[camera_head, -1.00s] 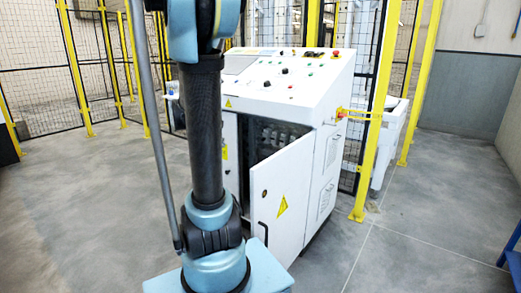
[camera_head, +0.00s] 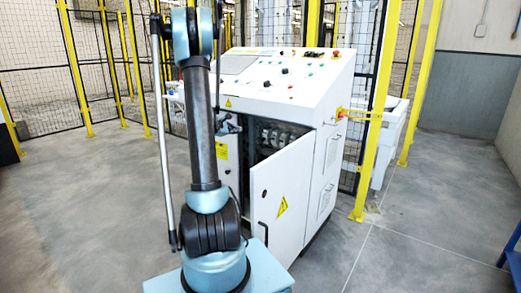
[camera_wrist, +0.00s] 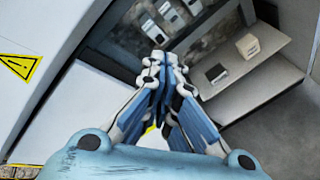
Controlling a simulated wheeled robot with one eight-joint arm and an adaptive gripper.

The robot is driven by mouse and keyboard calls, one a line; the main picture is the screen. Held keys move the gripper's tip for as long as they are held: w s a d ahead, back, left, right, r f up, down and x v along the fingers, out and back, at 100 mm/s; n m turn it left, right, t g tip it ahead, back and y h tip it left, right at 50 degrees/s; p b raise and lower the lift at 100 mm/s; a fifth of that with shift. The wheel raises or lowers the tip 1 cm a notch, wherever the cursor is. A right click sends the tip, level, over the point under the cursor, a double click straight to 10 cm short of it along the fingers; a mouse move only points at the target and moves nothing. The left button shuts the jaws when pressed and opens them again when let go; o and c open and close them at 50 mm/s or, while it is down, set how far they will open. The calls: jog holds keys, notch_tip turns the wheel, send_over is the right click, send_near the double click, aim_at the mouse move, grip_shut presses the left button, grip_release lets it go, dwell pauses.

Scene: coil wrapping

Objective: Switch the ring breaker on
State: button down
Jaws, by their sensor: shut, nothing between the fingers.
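The control cabinet (camera_head: 315,95) stands in the middle of the head view with its lower door (camera_head: 282,195) open. A row of grey-white breakers (camera_head: 283,134) shows inside, above the door's top edge. In the wrist view several breakers (camera_wrist: 170,14) sit in a dark row at the top. I cannot tell which one is the ring breaker, nor read its lever position. My gripper (camera_wrist: 164,60) is shut and empty, its tips pointing at the cabinet interior just below the breakers. Contact cannot be told. My arm hides part of the cabinet front in the head view.
A pale block (camera_wrist: 248,46) and a dark block (camera_wrist: 216,74) are on a light ledge at right. A yellow post (camera_head: 376,125) stands right of the cabinet; floor around is clear.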

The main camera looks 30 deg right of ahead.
jog(key=w+d+f+n+t+h, duration=0.1)
jog(key=w+d+f+n+h, duration=0.2)
jog(key=w+d+f+n, duration=0.35)
jog(key=n+t+h, duration=0.2)
jog(key=n+h, duration=0.1)
jog(key=n, duration=0.2)
send_near(264, 139)
notch_tip(264, 139, down, 8)
jog(key=w+d+r, duration=0.3)
jog(key=d+r, duration=0.2)
jog(key=d, duration=0.2)
jog(key=shift+w+r, duration=0.25)
jog(key=shift+w, duration=0.1)
jog(key=shift+d, duration=0.1)
